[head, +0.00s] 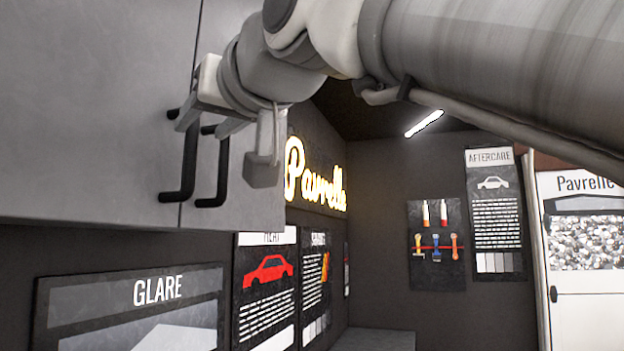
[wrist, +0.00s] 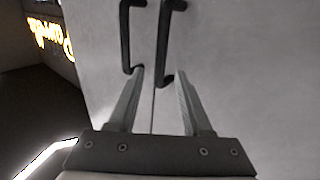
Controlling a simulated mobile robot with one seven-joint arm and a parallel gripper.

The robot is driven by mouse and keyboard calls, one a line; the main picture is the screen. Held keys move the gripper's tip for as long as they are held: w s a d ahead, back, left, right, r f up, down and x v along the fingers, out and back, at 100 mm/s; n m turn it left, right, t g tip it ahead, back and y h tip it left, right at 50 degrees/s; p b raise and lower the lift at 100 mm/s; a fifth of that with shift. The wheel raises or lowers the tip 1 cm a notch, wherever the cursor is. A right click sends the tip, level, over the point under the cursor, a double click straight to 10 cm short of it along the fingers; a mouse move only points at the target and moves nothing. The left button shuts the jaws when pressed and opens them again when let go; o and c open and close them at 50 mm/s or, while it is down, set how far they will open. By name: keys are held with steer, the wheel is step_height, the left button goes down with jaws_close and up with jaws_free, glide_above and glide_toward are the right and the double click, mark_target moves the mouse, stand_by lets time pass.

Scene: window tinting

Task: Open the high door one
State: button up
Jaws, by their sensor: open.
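The high cabinet has a left door (head: 85,110) and a right door (head: 255,160), both grey and flat. A dark seam separates them, and they look shut. The left door has a black bar handle (head: 188,165), and the right door has a matching handle (head: 222,175). My gripper (head: 201,127) is open and empty at the upper part of the handles. In the wrist view its fingertips (wrist: 159,74) point at the doors. There, the left door's handle (wrist: 163,45) reaches between the fingertips, and the right door's handle (wrist: 126,38) ends beside one finger. Contact cannot be told.
Below the cabinet, a dark wall carries a GLARE panel (head: 130,310) and a red-car poster (head: 265,275). A lit sign (head: 315,178) and a tool board (head: 436,245) are farther back. A white cabinet (head: 585,260) stands at right.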

mark_target(194, 135)
steer(key=p+x, duration=0.1)
steer(key=x, duration=0.5)
jaws_close()
stand_by(1.3)
